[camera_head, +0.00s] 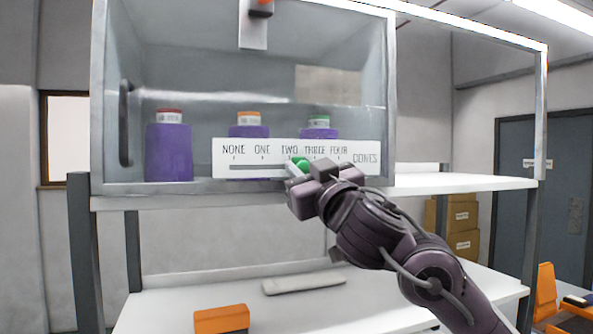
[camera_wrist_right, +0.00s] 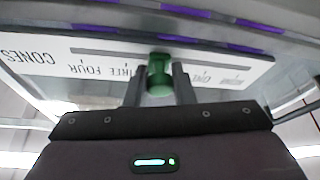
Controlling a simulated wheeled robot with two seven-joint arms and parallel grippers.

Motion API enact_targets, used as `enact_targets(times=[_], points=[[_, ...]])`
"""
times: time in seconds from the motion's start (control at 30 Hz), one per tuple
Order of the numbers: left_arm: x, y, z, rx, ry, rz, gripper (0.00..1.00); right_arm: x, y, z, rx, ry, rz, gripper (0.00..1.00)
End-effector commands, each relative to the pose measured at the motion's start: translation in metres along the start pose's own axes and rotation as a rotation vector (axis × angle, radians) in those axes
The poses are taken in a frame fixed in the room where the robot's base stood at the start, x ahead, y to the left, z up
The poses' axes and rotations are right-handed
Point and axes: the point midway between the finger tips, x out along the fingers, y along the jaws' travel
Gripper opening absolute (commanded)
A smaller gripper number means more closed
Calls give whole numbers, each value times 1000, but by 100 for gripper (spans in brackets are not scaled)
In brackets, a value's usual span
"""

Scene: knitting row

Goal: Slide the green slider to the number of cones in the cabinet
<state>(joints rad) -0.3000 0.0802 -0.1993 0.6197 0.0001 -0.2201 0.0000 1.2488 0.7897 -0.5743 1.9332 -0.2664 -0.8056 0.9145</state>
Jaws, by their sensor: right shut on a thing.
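The green slider (camera_head: 300,163) is a round knob on a white scale panel (camera_head: 222,160) marked NONE, ONE, TWO, THREE, FOUR and CONES. The knob sits near TWO, slightly towards THREE; its exact mark is partly hidden. My right gripper (camera_head: 302,170) is shut on it, with one finger on each side of the knob (camera_wrist_right: 159,75) in the wrist view. Behind the glass of the cabinet (camera_head: 100,120) stand three purple cones with labelled tops: red at left (camera_head: 169,152), orange in the middle (camera_head: 249,131), green at right (camera_head: 319,133). The panel hides parts of the last two.
The cabinet has a dark handle (camera_head: 126,122) at its left. An orange block (camera_head: 221,319) and a pale flat bar (camera_head: 304,283) lie on the lower white table (camera_head: 180,300). A small plate with an orange-red knob (camera_head: 261,9) is at the cabinet's top.

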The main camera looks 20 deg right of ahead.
Motion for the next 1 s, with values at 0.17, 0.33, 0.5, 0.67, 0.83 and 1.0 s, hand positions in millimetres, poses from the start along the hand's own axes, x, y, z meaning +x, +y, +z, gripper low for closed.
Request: enact_targets(times=[0.17, 0.33, 0.5, 0.67, 0.83, 1.0], points=[[1, 1, 0, 0, 0, 2, 0, -2, 23, 5, 2, 1, 6, 0], [1, 4, -1, -1, 1, 4, 0, -2, 26, 6, 1, 0, 5, 0], [1, 1, 0, 1, 0, 1, 0, -2, 25, 6, 0, 0, 4, 0], [1, -1, 0, 2, 0, -1, 0, -2, 25, 5, 0, 0, 4, 42], [1, -1, 0, 2, 0, -1, 0, -2, 25, 5, 0, 1, 4, 45], [4, -1, 0, 2, 0, -1, 0, -6, 25, 6, 0, 2, 4, 45]])
